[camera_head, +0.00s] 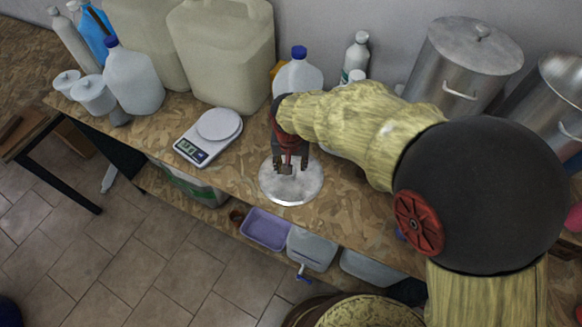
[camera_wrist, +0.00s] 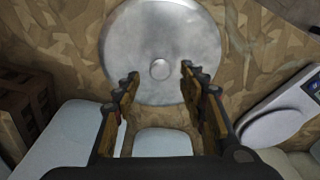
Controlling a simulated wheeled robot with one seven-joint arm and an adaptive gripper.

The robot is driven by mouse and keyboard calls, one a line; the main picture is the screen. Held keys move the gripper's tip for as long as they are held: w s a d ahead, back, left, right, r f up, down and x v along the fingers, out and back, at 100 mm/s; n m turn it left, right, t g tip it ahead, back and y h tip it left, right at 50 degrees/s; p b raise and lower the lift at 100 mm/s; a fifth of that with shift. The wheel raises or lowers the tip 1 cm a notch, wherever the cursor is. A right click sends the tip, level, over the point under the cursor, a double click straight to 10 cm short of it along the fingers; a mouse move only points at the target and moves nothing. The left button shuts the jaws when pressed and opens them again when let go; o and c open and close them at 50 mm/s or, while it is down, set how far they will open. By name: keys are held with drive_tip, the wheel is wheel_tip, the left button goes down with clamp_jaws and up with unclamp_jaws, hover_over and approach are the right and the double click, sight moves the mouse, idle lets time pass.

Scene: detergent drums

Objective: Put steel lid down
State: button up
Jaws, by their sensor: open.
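The steel lid (camera_head: 304,192) is a round silver disc lying flat on the wood-chip board bench, close to its front edge. In the wrist view the lid (camera_wrist: 135,60) shows from above, with its round knob (camera_wrist: 160,69) in the middle. My gripper (camera_head: 287,170) is over the lid, with its fingers pointing down at the knob. In the wrist view my gripper (camera_wrist: 160,72) is open, one finger on each side of the knob with a gap to both. The fingers hide part of the lid in the head view.
A white kitchen scale (camera_head: 209,136) stands left of the lid. Large jerrycans (camera_head: 222,55) and a white jug (camera_head: 132,80) stand behind it. Lidded steel drums (camera_head: 462,70) stand at the back right. A purple bin (camera_head: 265,229) sits on the shelf below.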

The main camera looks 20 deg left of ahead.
sight(292, 181)
wheel_tip(292, 181, up, 8)
drive_tip(key=s, duration=0.1)
drive_tip(key=shift+d+p, duration=0.2)
drive_tip(key=shift+p, duration=0.15)
drive_tip(key=d+r+m+t, duration=0.1)
drive_tip(key=d+r, duration=0.5)
drive_tip(key=d, duration=0.5)
drive_tip(key=d+r+m+t, duration=0.1)
drive_tip(key=d+r, duration=0.6)
drive_tip(key=d, duration=0.4)
drive_tip(key=s+d+r+m+t, duration=0.1)
drive_tip(key=s+d+r, duration=0.1)
drive_tip(key=s+d, duration=1)
drive_tip(key=shift+s+d+r+m+t+h, duration=0.15)
drive_tip(key=shift+d+r+m+t+h, duration=0.2)
drive_tip(key=shift+d, duration=0.7)
